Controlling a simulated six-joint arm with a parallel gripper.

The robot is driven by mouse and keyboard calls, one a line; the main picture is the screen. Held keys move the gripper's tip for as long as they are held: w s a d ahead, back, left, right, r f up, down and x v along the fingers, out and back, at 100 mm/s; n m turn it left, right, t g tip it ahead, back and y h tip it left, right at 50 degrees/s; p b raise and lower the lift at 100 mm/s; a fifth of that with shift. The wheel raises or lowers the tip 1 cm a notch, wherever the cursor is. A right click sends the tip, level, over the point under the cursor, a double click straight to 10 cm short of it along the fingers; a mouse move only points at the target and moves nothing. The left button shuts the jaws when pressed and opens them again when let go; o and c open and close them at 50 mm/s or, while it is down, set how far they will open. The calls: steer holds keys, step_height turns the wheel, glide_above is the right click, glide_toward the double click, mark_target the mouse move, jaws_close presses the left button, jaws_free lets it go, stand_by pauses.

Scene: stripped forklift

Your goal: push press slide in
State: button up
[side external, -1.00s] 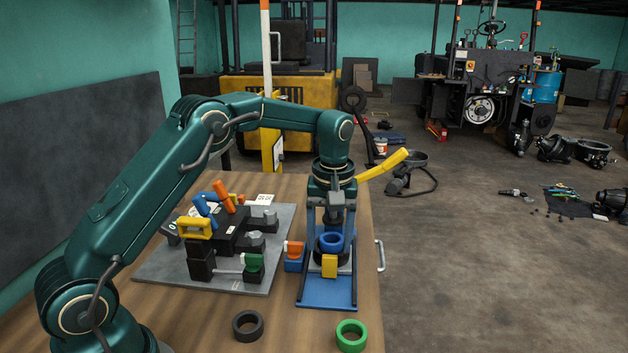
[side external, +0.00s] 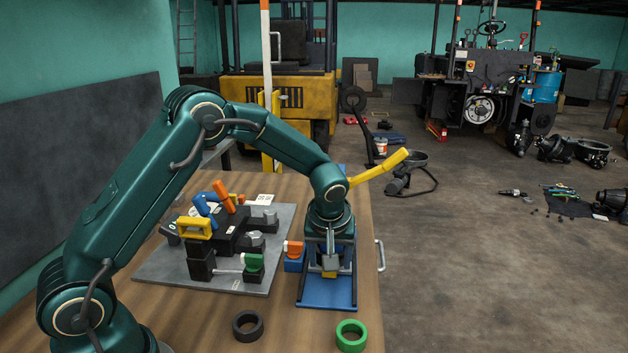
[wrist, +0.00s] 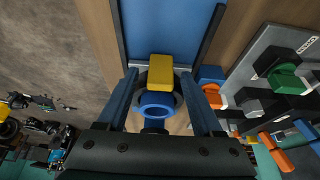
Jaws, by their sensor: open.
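The press has a blue base (side external: 328,299) between two dark rails and a long yellow lever (side external: 380,168) tilted up to the right. On its slide is a yellow block (wrist: 160,72), with a blue ring (wrist: 157,104) and a black ring (wrist: 173,82) around it. My gripper (wrist: 158,76) is open, low over the slide. In the wrist view its blue fingers are on either side of the yellow block and rings, with gaps between. In the side view my gripper (side external: 330,270) and wrist hide most of the slide and both rings.
A grey board (side external: 200,278) with several coloured-handle clamps lies left of the press. An orange-topped blue block (side external: 294,256) stands close beside it. A black ring (side external: 248,326) and a green ring (side external: 351,336) lie in front. The table's right edge is close.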

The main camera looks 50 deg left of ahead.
steer(key=shift+f, duration=0.1)
jaws_close()
stand_by(1.4)
